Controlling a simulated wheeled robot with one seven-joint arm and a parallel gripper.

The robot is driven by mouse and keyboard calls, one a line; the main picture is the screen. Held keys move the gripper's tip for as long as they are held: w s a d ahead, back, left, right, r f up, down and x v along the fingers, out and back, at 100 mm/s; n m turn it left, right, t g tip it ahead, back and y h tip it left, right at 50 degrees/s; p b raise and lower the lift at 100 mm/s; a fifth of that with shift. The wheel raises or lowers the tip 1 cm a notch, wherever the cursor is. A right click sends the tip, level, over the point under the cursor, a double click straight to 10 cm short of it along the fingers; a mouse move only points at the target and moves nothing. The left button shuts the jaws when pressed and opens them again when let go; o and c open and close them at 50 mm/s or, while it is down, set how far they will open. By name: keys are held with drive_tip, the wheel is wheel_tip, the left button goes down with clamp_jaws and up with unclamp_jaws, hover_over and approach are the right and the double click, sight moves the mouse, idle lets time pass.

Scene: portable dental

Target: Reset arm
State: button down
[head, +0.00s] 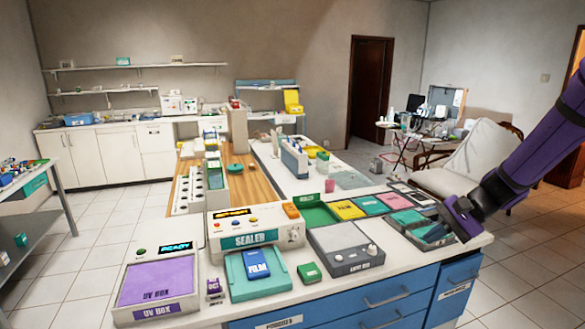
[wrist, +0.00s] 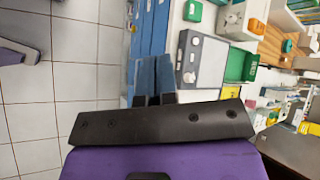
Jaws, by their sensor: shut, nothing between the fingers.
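My purple arm comes in from the right in the head view. My dark gripper (head: 458,222) points down at the right end of the white counter (head: 400,266), beside a tray with dark and teal items (head: 432,234). In the wrist view its fingertips (wrist: 154,99) are close together, with nothing held, over the blue drawer fronts (wrist: 150,50). I cannot tell the exact gap between the gripper and the counter.
The counter carries a purple-topped UV box (head: 158,280), a sealer (head: 255,230), a grey light box (head: 343,250) and several coloured trays. A cream dental chair (head: 468,163) stands behind my gripper. Tiled floor (head: 525,250) is clear at the right.

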drive_tip(key=s+r+n+t+h, duration=0.1)
drive_tip(key=s+r+n+h, duration=0.2)
drive_tip(key=s+r, duration=0.2)
drive_tip(key=s+a+r+n+t+h, duration=0.1)
drive_tip(key=s+r+n+h, duration=0.2)
drive_tip(key=s, duration=0.9)
drive_tip(key=s+r+n+t+h, duration=0.2)
drive_tip(key=s+r+h, duration=0.1)
drive_tip(key=s+r, duration=0.6)
drive_tip(key=shift+a+r+n, duration=0.2)
drive_tip(key=shift+a+n, duration=0.1)
drive_tip(key=shift+n, duration=0.1)
